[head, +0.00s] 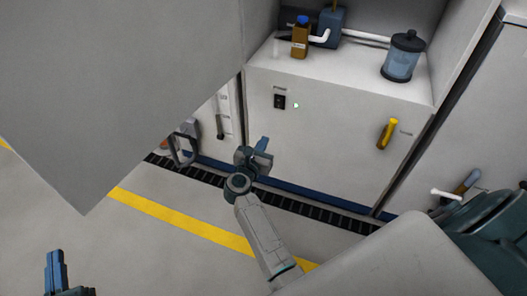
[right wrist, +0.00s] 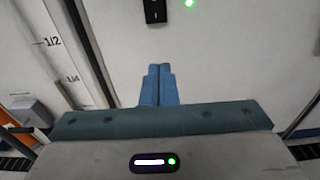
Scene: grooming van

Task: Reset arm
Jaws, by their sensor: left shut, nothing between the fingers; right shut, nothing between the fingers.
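My right gripper (head: 263,145) is in the middle of the head view, in front of the lower part of a white cabinet (head: 330,150). In the right wrist view its blue fingers (right wrist: 158,84) are together and empty, pointing at the cabinet front below a black switch (right wrist: 155,11) and a green light (right wrist: 189,3). My left gripper (head: 56,270) is at the bottom left of the head view, above the grey floor. Its fingers are together and empty. Most of the left arm is out of view.
A large grey panel (head: 110,90) fills the upper left. A brown bottle (head: 300,40) and a lidded jar (head: 402,58) stand on the cabinet ledge. A yellow handle (head: 387,134) sticks out from the cabinet front. The floor around the yellow line (head: 180,220) looks clear.

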